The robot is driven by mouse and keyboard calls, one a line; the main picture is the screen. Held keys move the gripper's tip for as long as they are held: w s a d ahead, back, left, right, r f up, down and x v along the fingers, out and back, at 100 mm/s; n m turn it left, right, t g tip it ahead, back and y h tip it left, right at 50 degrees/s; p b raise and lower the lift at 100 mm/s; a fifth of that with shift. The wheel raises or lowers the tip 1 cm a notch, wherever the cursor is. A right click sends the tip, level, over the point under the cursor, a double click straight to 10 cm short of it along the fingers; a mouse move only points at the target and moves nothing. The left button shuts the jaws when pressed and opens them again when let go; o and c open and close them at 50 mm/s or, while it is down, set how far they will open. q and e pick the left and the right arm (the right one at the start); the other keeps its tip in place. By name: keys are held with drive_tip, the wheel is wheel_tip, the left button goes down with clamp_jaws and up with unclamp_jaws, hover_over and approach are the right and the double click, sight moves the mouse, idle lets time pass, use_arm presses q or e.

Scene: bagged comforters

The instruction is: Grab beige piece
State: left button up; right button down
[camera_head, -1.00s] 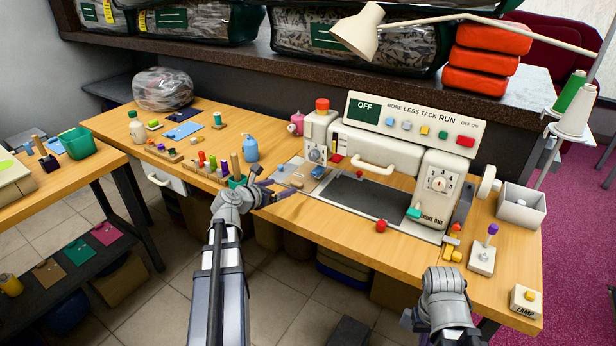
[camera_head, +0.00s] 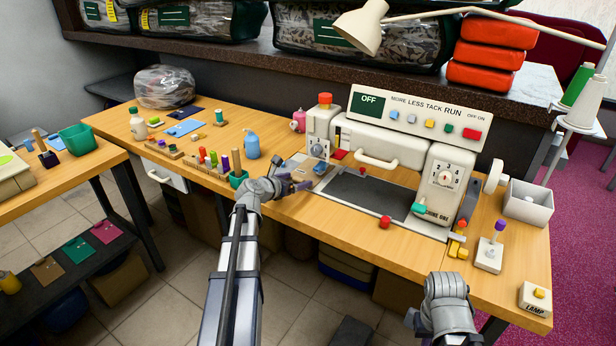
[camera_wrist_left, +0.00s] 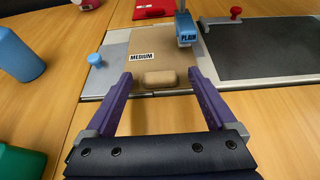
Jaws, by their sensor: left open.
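The beige piece is a flat tan plate labelled MEDIUM with a rounded beige grip (camera_wrist_left: 160,78) at its near edge. In the left wrist view the plate (camera_wrist_left: 150,48) lies on the grey metal left of the dark machine bed. My left gripper (camera_wrist_left: 158,88) is open, its purple fingers to either side of the grip and apart from it. In the head view my left gripper (camera_head: 298,184) is at the machine's front left and partly covers the piece. My right gripper (camera_head: 446,302) is at the bottom right; its jaws cannot be made out.
A blue PLAIN presser (camera_wrist_left: 187,28) stands over the plate's far right corner. A blue knob (camera_wrist_left: 95,60) is at its left. The sewing machine (camera_head: 395,160) stands to the right, with a red knob (camera_head: 384,222) in front. A blue bottle (camera_head: 252,146) and green cup (camera_head: 238,179) stand left.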

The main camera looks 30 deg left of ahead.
use_arm(q)
clamp_jaws()
idle(0.6)
drive_tip(key=shift+r+p, duration=0.4)
